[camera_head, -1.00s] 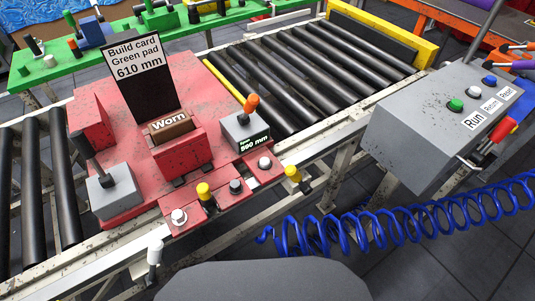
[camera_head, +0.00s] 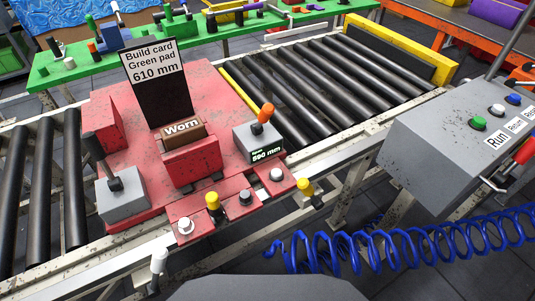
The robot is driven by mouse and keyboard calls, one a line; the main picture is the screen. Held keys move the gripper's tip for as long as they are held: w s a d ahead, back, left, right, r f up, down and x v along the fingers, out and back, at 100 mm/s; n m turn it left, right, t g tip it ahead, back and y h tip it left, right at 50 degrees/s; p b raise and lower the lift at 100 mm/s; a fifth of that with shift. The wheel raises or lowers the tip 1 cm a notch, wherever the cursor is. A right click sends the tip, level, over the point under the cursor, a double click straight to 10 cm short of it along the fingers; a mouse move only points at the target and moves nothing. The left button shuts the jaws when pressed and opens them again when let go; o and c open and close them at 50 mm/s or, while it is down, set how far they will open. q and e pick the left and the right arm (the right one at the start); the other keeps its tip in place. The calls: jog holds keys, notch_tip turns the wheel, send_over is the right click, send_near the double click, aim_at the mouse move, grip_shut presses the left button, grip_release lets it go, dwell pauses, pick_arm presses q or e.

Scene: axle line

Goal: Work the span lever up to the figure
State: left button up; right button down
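The span lever, with an orange grip (camera_head: 264,114), stands on a small grey box (camera_head: 252,145) at the right of the red fixture (camera_head: 215,85). The box's dark display (camera_head: 268,156) reads 590 mm. The build card (camera_head: 155,75) stands upright at the back of the fixture and reads "Green pad 610 mm". A brown pad marked "Worn" (camera_head: 180,129) sits in the red holder at the middle. A second lever with a black grip (camera_head: 98,150) is on a grey box at the left. Neither gripper is in view.
A grey control box (camera_head: 440,150) with green, white and blue buttons stands at the right. A coiled blue hose (camera_head: 400,243) hangs below it. Black rollers (camera_head: 330,85) run behind. A green bench (camera_head: 75,72) holds several parts at the back.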

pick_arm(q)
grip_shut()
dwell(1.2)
